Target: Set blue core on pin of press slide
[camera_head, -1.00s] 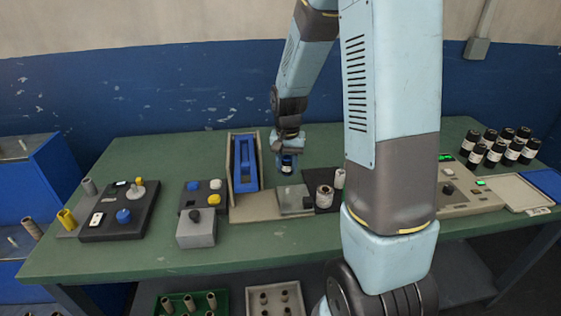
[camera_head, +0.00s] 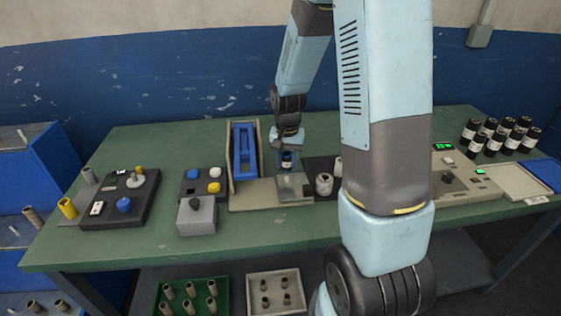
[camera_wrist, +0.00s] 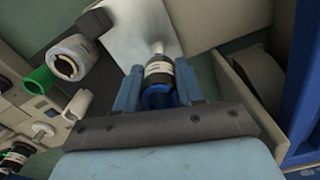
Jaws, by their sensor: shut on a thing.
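My gripper (camera_wrist: 158,86) is shut on a dark roll with a white label (camera_wrist: 159,71); a blue core (camera_wrist: 157,98) shows at its end nearest the jaws. In the head view the held roll (camera_head: 287,161) hangs upright below my gripper (camera_head: 288,148), at the back of a pale grey plate (camera_head: 294,187), which looks like the press slide. In the wrist view a small pale-tipped pin (camera_wrist: 158,47) stands on the plate (camera_wrist: 138,30), just past the roll's far end. I cannot tell whether roll and pin touch.
A blue upright frame (camera_head: 246,150) stands close left of my gripper. A pale roll (camera_head: 324,184) sits to the right on a dark base. A grey box with a black knob (camera_head: 197,214) is at front left. Several black rolls (camera_head: 497,136) stand at far right.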

